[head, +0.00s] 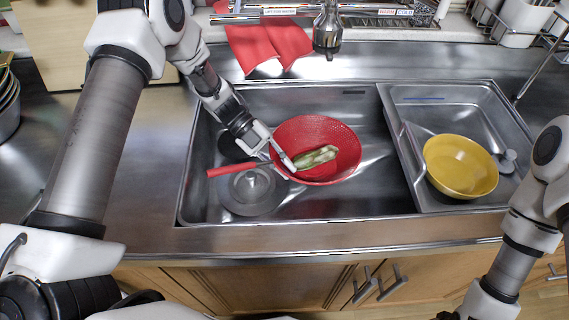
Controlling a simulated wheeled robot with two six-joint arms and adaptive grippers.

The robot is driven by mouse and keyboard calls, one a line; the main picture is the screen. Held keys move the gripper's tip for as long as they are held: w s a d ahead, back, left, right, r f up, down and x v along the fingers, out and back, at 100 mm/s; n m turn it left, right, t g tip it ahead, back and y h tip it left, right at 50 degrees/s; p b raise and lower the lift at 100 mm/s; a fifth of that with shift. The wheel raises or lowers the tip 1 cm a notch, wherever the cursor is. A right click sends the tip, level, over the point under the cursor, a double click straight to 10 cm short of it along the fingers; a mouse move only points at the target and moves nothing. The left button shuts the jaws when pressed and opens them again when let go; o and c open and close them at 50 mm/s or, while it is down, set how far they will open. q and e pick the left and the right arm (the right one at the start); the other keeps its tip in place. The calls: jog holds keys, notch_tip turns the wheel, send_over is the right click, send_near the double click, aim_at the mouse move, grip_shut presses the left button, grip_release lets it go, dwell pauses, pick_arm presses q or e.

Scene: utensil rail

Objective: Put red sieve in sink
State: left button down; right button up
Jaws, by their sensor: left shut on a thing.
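The red sieve (340,133) is a round perforated bowl with a red handle (225,171) pointing left. It is over the left basin of the steel sink (350,211); I cannot tell whether it touches the basin floor. A pale green vegetable-like item (316,157) lies inside the sieve. My left gripper (282,160) is at the sieve's left rim, where the handle joins, and is shut on the sieve. The fingertips partly cover that rim. My right arm enters at the right edge, but its gripper is not in view.
A round grey metal lid or pan (254,189) lies in the left basin under the handle. A yellow bowl (460,166) sits in the right basin beside the divider. The faucet (327,30) hangs at the back, next to a red cloth (266,42).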

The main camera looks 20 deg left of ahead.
pick_arm(q)
jog(key=shift+s+f, duration=0.1)
jog(key=shift+f, duration=0.25)
jog(key=shift+f+b, duration=0.35)
jog(key=shift+f, duration=0.1)
jog(key=c, duration=1.2)
grip_release()
jog(key=shift+o, duration=0.2)
